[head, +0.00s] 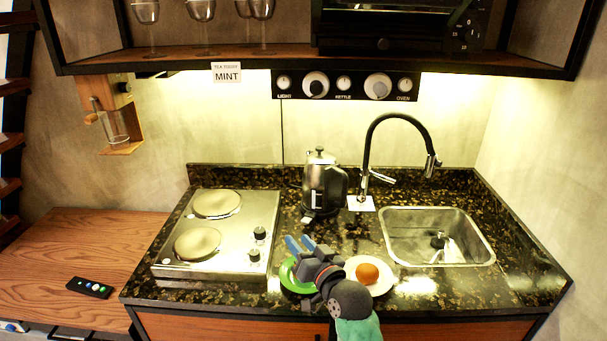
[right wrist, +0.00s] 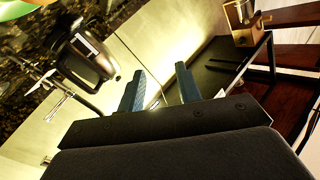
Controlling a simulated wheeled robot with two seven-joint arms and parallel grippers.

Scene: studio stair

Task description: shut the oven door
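The black oven (head: 400,28) sits on the wall shelf at the top right of the head view, cut off by the upper edge. Its dial shows at its right side. How far its door stands open I cannot tell from this dark, cropped part. My right gripper (head: 299,243) is over the front of the counter, well below the oven and apart from it. Its two blue fingers stand apart with nothing between them in the right wrist view (right wrist: 158,88). My left gripper is not in view.
The shelf (head: 200,62) overhangs the counter, with glasses hanging above. A kettle (head: 318,185), a tall black faucet (head: 369,150) and a hob (head: 218,240) stand behind and beside my right gripper.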

